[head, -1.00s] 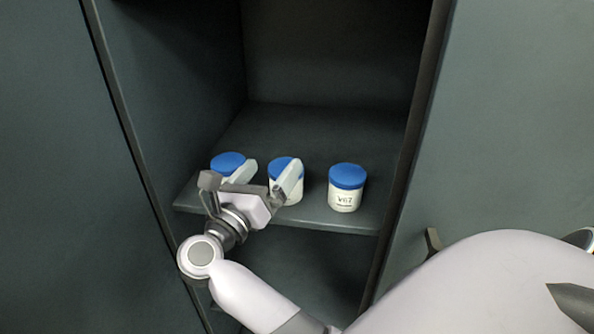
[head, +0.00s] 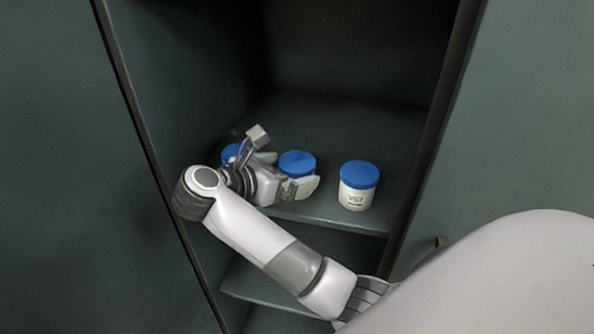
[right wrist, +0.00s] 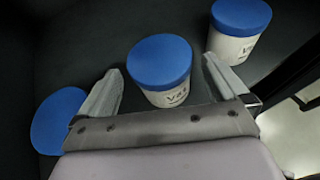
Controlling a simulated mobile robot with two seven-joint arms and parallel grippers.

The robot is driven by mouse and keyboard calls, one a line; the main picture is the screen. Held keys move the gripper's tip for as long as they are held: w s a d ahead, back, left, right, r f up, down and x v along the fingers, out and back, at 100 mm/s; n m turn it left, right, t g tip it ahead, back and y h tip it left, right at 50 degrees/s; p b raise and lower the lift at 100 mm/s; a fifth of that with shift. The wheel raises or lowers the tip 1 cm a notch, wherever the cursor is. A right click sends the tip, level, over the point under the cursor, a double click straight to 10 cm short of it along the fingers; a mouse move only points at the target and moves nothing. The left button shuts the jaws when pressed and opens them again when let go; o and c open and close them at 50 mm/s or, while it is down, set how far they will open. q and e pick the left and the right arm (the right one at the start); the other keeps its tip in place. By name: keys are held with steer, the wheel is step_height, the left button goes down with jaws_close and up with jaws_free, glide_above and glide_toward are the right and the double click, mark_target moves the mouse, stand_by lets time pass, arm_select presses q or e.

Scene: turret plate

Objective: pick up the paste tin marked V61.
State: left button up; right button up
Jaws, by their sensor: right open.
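Three white tins with blue lids stand in a row on a cabinet shelf. The middle tin (head: 297,163) is partly hidden by my right gripper (head: 286,172). In the right wrist view this middle tin (right wrist: 160,65) stands between the two open fingers, and its label starts with V; the rest is hard to read. The right-hand tin (head: 358,186) stands clear of the gripper; its label looks like V67, and it also shows in the right wrist view (right wrist: 238,30). The left tin (head: 230,152) is mostly hidden behind my gripper. My left gripper is out of view.
The shelf (head: 325,212) is dark and sits inside a dark green cabinet with side walls close on both sides. A lower shelf (head: 262,292) lies beneath it. The shelf behind the tins looks empty.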

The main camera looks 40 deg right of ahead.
steer(key=shift+p+x, duration=0.35)
steer(key=shift+x, duration=1.35)
steer(key=shift+c, duration=0.3)
steer(key=c, duration=1.1)
